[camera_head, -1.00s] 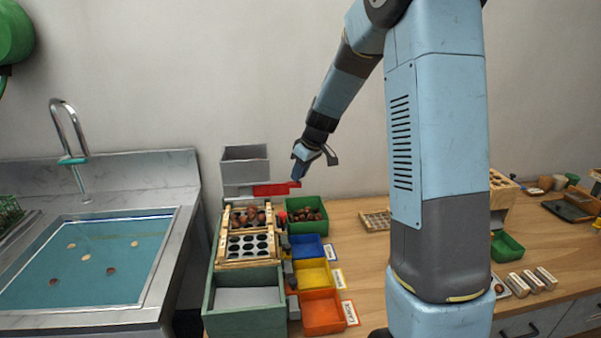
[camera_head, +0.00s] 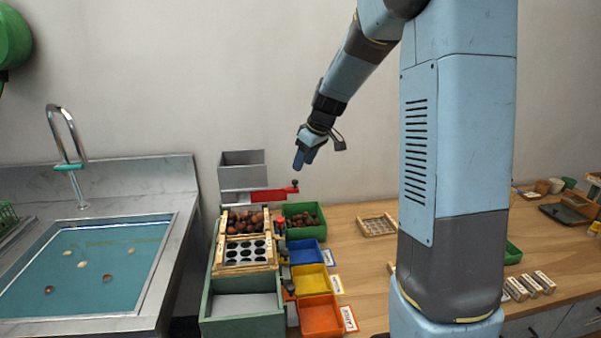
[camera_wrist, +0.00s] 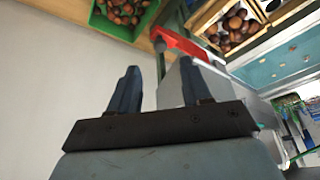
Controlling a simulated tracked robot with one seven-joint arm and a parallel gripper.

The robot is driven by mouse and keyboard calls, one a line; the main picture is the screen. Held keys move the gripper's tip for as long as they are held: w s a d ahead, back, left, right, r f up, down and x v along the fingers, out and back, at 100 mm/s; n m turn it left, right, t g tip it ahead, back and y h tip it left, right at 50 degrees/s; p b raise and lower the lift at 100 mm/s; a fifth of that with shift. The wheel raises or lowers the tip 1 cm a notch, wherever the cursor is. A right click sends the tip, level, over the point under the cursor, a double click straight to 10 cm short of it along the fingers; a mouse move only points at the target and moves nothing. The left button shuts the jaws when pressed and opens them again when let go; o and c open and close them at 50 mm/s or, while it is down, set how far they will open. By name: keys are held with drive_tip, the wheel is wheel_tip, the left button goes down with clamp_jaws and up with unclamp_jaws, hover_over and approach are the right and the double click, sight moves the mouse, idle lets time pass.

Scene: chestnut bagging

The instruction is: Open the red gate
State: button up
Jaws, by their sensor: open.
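The red gate (camera_head: 268,195) is a flat red bar under the grey hopper (camera_head: 242,178). It sticks out to the right of the hopper and ends in a dark knob (camera_head: 295,183).
A wooden box of chestnuts (camera_head: 245,222) lies below the hopper, in front of a plate with holes (camera_head: 246,252) nearer me. A green bin (camera_head: 304,231) with chestnuts, a blue bin (camera_head: 305,250) and other coloured bins stand to the right. The sink (camera_head: 90,270) is at the left.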

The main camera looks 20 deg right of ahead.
drive_tip(key=v, duration=0.6)
drive_tip(key=shift+s+r, duration=0.2)
drive_tip(key=shift+r, duration=0.05)
drive_tip(key=shift+d, duration=0.1)
idle(0.5)
drive_tip(key=s+a+r+m+t+h, duration=0.1)
drive_tip(key=s+r+m, duration=0.15)
drive_tip(key=s, duration=0.65)
drive_tip(key=s+a+r+m+h, duration=0.1)
drive_tip(key=s+a+r, duration=0.15)
drive_tip(key=s, duration=0.65)
drive_tip(key=s+d+f+m+t, duration=0.1)
drive_tip(key=s+m, duration=0.3)
drive_tip(key=s, duration=1.1)
drive_tip(key=shift+d+f+h, duration=0.25)
drive_tip(key=shift+d+h, duration=0.1)
drive_tip(key=shift+h, duration=0.05)
drive_tip(key=shift+w, duration=0.1)
